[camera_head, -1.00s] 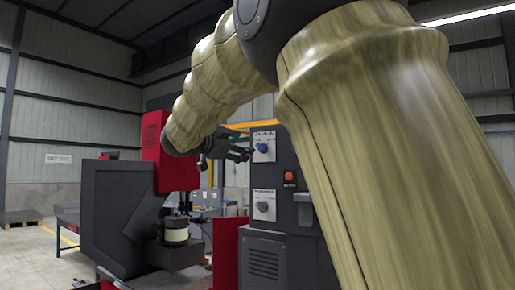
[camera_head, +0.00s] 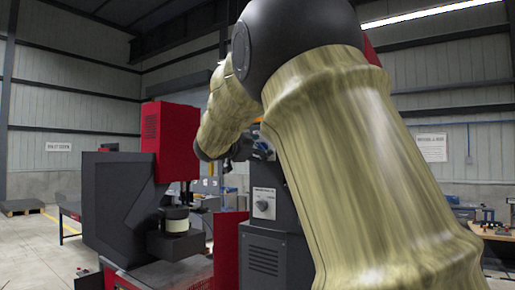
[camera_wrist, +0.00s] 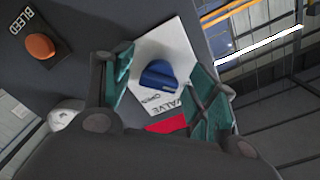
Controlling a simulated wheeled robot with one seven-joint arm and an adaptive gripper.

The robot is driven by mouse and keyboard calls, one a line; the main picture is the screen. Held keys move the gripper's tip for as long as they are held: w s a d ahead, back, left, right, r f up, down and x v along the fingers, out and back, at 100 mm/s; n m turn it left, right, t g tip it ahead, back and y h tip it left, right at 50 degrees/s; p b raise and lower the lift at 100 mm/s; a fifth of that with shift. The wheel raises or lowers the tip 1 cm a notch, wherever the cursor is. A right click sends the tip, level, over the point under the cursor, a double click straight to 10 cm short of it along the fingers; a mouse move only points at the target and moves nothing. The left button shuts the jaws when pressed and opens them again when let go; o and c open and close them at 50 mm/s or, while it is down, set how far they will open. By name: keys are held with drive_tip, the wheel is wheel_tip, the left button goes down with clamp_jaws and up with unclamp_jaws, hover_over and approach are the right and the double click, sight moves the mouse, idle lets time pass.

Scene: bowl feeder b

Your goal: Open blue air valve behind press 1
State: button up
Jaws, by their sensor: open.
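The blue valve knob (camera_wrist: 158,77) sits on a white plate (camera_wrist: 172,48) marked VALVE and OPEN in the wrist view. My gripper (camera_wrist: 163,82) is open, with one finger on each side of the knob. I see gaps between the fingers and the knob, and cannot tell whether the fingertips reach its depth. In the head view my gripper (camera_head: 236,156) is small and dark at the upper part of the grey control cabinet (camera_head: 284,215). My arm hides much of the cabinet there.
An orange button (camera_wrist: 40,47) beside a BLEED label is left of the knob in the wrist view. In the head view a second dial (camera_head: 263,205) is lower on the cabinet. The red and dark press (camera_head: 128,200) stands to the left.

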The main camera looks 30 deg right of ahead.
drive_tip(key=c, duration=1)
drive_tip(key=shift+f+b, duration=0.2)
drive_tip(key=shift+b, duration=0.3)
drive_tip(key=shift+r+m+b, duration=0.2)
drive_tip(key=shift+m+b, duration=4.25)
drive_tip(key=shift+b, duration=0.7)
drive_tip(key=shift+r+m+b, duration=0.15)
drive_tip(key=shift+m+b, duration=4.3)
drive_tip(key=shift+b, duration=0.65)
drive_tip(key=shift+r, duration=0.1)
